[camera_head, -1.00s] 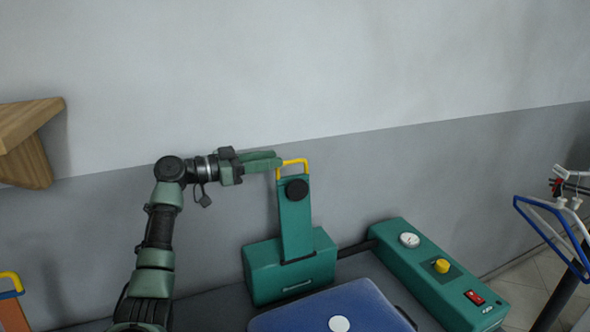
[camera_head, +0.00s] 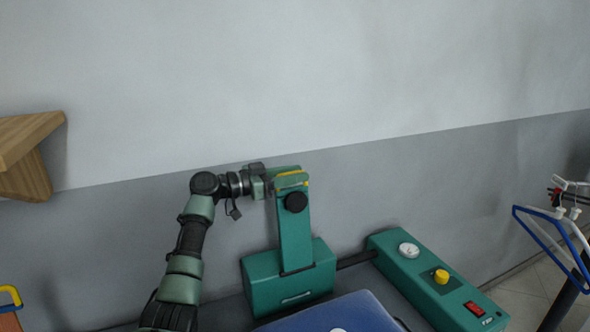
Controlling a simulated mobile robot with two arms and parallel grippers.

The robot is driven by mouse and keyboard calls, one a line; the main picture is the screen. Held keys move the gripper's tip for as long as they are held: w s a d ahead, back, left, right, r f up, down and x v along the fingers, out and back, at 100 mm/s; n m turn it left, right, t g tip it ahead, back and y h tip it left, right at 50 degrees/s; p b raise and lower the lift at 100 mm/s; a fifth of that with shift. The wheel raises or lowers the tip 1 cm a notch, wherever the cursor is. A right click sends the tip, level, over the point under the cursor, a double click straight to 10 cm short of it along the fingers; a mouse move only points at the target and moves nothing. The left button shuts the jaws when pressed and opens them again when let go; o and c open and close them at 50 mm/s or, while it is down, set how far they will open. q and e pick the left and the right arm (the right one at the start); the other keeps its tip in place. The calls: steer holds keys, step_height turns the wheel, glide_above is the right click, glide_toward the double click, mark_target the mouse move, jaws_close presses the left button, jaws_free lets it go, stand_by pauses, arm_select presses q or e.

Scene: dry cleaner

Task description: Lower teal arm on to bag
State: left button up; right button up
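The teal arm (camera_head: 295,238) stands upright from its teal base block (camera_head: 290,286), with a black round knob near its top. A yellow handle (camera_head: 291,174) is at its top end. My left gripper (camera_head: 287,178) is at this handle, its fingers lying along and over it. I cannot tell whether the fingers are closed tight on it. A blue bag (camera_head: 345,313) lies in front of the base block at the bottom edge, partly cut off. My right gripper is not in view.
A teal control box (camera_head: 425,280) with a gauge, yellow knob and red switch stands at the right. Hangers (camera_head: 550,225) hang at the far right. A wooden shelf (camera_head: 25,150) is on the left wall. A yellow-handled orange thing (camera_head: 10,310) is at lower left.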

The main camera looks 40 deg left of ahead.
arm_select(q)
steer(key=shift+w, duration=0.1)
jaws_close()
steer(key=shift+r, duration=0.2)
stand_by(1.2)
